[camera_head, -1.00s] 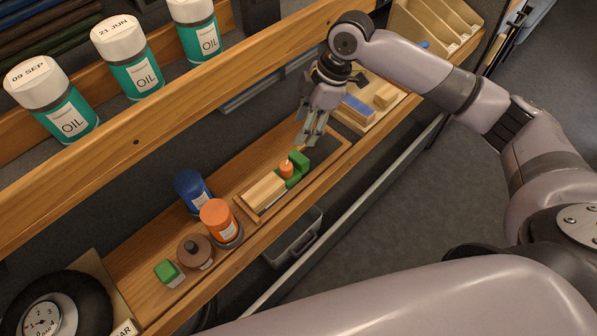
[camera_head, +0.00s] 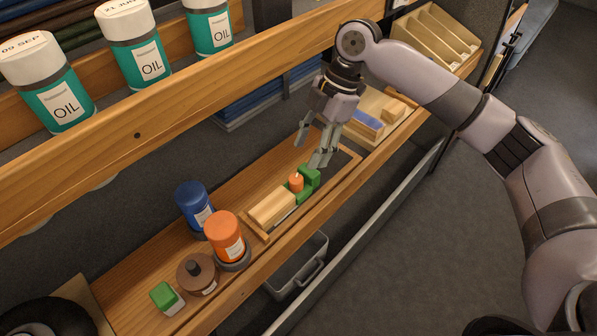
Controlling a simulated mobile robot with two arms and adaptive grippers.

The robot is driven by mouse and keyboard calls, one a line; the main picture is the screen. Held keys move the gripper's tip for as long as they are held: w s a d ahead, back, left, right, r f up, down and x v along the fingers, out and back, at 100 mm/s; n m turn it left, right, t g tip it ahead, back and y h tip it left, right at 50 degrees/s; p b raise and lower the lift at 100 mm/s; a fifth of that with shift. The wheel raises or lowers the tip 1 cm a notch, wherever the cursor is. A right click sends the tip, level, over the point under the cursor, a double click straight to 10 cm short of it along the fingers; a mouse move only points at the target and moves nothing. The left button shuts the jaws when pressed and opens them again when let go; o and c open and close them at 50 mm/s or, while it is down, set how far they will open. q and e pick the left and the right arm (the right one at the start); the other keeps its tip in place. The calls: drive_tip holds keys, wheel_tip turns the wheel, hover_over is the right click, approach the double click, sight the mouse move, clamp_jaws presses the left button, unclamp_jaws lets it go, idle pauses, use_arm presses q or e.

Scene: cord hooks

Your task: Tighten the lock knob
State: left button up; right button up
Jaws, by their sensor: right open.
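A small orange knob (camera_head: 296,182), which looks like the lock knob, stands on a green block-like fixture (camera_head: 308,182). The fixture sits in a wooden tray (camera_head: 345,163) on the lower shelf, against a pale wooden block (camera_head: 272,206). My right gripper (camera_head: 311,151) comes in from the upper right and points down. Its fingers are spread and empty. It appears above and slightly to the right of the knob, apart from it. My left gripper is not in view.
Left of the tray stand a blue jar (camera_head: 194,205), an orange jar (camera_head: 227,235), a brown knobbed disc (camera_head: 197,273) and a green-topped block (camera_head: 166,298). A wooden rail (camera_head: 190,105) runs above the shelf. A tray with blue and wooden blocks (camera_head: 367,124) lies to the right.

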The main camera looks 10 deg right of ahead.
sight(297, 178)
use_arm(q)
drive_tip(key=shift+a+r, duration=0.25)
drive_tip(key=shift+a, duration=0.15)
use_arm(e)
drive_tip(key=x, duration=0.8)
